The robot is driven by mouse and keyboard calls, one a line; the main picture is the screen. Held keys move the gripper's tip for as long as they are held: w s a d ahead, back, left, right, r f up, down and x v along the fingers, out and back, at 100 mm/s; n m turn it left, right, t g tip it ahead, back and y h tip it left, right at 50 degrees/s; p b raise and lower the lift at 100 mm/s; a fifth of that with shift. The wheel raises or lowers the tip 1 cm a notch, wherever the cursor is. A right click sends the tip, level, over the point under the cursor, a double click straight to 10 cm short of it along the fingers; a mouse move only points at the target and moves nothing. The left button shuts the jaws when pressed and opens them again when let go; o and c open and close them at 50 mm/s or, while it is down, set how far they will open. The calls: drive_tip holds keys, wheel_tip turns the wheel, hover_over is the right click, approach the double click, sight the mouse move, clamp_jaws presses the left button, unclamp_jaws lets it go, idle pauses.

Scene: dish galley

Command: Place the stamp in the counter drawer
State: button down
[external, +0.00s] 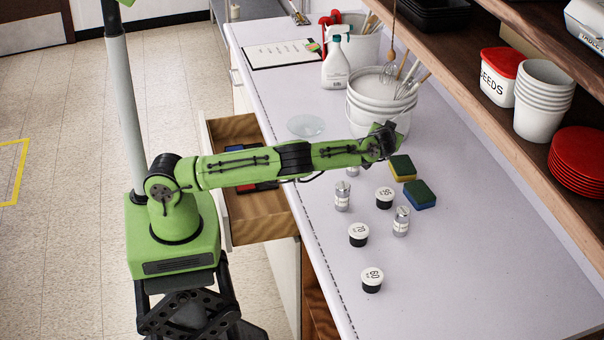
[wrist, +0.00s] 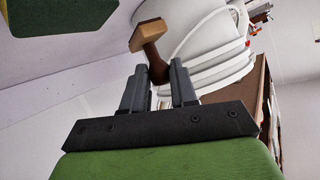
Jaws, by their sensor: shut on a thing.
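The stamp (wrist: 149,36) shows in the wrist view as a light wooden block on a dark brown handle. My gripper (wrist: 158,80) is shut on the handle, and the block sticks out beyond the fingertips. In the external view my gripper (external: 386,140) is over the counter, in front of the white buckets; I cannot make out the stamp there. The counter drawer (external: 262,222) is pulled open at the counter's left side, under my outstretched arm. Blue, red and dark items lie inside it, partly hidden by the arm.
White buckets (external: 372,122) with utensils and a spray bottle (external: 336,68) stand beyond my gripper. Two sponges (external: 420,196), small jars and shakers (external: 342,196) stand nearer. A shelf (external: 545,105) overhangs the right side. The near right counter (external: 460,280) is clear.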

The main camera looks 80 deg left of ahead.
drive_tip(key=d+p, duration=0.1)
drive_tip(key=d, duration=1.4)
drive_tip(key=shift+d, duration=0.35)
drive_tip(key=shift+s+a+f, duration=0.15)
drive_tip(key=shift+s+a, duration=0.05)
drive_tip(key=shift+s+g, duration=0.2)
drive_tip(key=shift+g, duration=0.1)
drive_tip(key=shift+s+a+f+n, duration=0.1)
drive_tip(key=shift+s+a+n, duration=0.1)
drive_tip(key=shift+n, duration=0.2)
